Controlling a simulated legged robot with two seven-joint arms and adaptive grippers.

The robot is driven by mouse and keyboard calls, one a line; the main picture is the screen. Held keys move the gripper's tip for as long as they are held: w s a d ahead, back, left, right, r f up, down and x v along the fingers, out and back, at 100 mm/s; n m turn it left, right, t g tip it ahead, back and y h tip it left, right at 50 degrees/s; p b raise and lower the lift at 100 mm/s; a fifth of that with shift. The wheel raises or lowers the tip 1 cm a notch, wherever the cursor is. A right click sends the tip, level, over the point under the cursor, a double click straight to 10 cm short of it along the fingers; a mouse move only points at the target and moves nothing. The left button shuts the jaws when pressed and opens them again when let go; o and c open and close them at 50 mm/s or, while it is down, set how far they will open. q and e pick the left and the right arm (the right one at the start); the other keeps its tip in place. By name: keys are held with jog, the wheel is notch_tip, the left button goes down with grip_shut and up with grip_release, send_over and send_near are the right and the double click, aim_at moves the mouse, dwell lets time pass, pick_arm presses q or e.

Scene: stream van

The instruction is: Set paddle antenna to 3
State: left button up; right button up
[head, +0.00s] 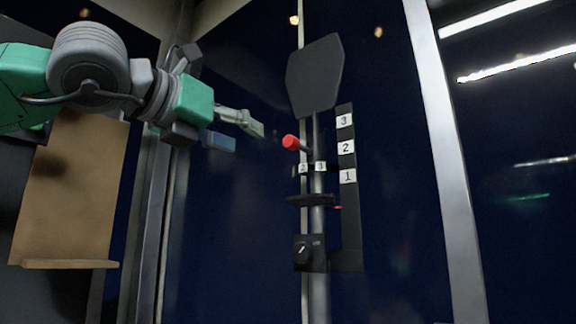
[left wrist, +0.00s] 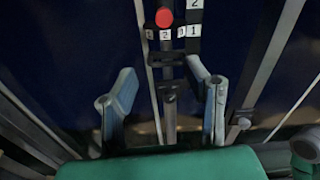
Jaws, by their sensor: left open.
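The paddle antenna is a dark flat paddle (head: 315,76) on top of an upright metal pole (head: 319,219). A handle with a red end (head: 291,142) sticks out from the pole below the paddle; the red end also shows at the top of the left wrist view (left wrist: 164,18). A vertical black scale (head: 348,215) beside the pole carries labels 3 (head: 344,121), 2 (head: 346,147) and 1 (head: 348,177). The red handle stands near the height of label 2. My left gripper (head: 240,134) is open and empty, left of the red handle and apart from it. My right gripper is out of view.
Small labels (head: 311,167) sit on a collar under the handle. A dark disc (head: 311,200) and a black box with a knob (head: 309,253) are lower on the pole. A brown board (head: 70,190) stands at left, a metal post (head: 445,150) at right.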

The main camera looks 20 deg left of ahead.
aim_at(283, 139)
pick_arm(q)
jog(key=w+d, duration=0.1)
jog(key=w, duration=0.1)
jog(key=w+d+r+p, duration=0.1)
jog(key=w, duration=0.1)
jog(key=w+d+r, duration=0.1)
jog(key=w, duration=0.1)
jog(key=shift+w+d+r, duration=0.25)
jog(key=shift+d, duration=0.15)
jog(key=x, duration=0.2)
jog(key=p+x, duration=0.1)
jog(key=x, duration=0.1)
jog(key=shift+a, duration=0.3)
jog(key=shift+w+a+n, duration=0.25)
jog(key=shift+w+n, duration=0.05)
jog(key=shift+w, duration=0.4)
jog(key=shift+d, duration=0.4)
jog(key=shift+c, duration=0.8)
jog(key=shift+d, duration=0.2)
grip_shut()
